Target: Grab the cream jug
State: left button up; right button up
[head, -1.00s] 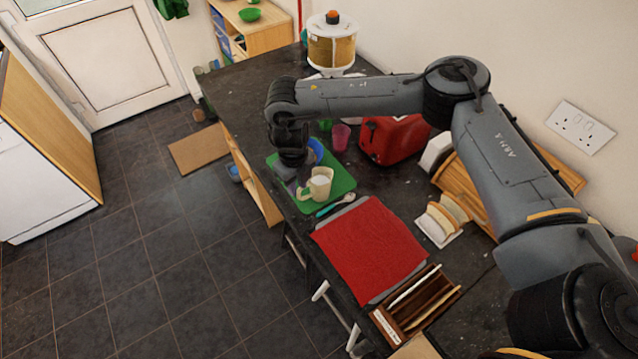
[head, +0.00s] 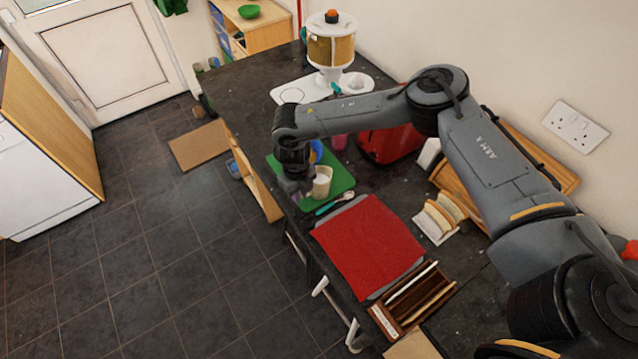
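The cream jug (head: 322,184), pale with a light inside, stands upright on a green mat (head: 342,178) near the left edge of the dark worktop. My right gripper (head: 303,192) points down at the jug's left side, over the place of its handle, which is hidden. The fingers are small and dark here, so I cannot tell whether they are open or closed on the handle. My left gripper is not in view.
A blue bowl (head: 316,151) is partly hidden behind my wrist. A spoon (head: 335,203) lies in front of the jug, beside a red cloth (head: 368,246). A red toaster-like appliance (head: 392,143) and bread slices (head: 441,216) are to the right.

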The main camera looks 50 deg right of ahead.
grip_shut()
jog(key=shift+r, duration=0.25)
jog(key=shift+r, duration=0.4)
jog(key=shift+r+b, duration=0.65)
jog(key=shift+r, duration=0.7)
jog(key=s+d+r, duration=0.5)
jog(key=s+r, duration=0.2)
jog(key=s, duration=0.3)
jog(key=shift+b, duration=0.3)
jog(key=shift+s, duration=0.25)
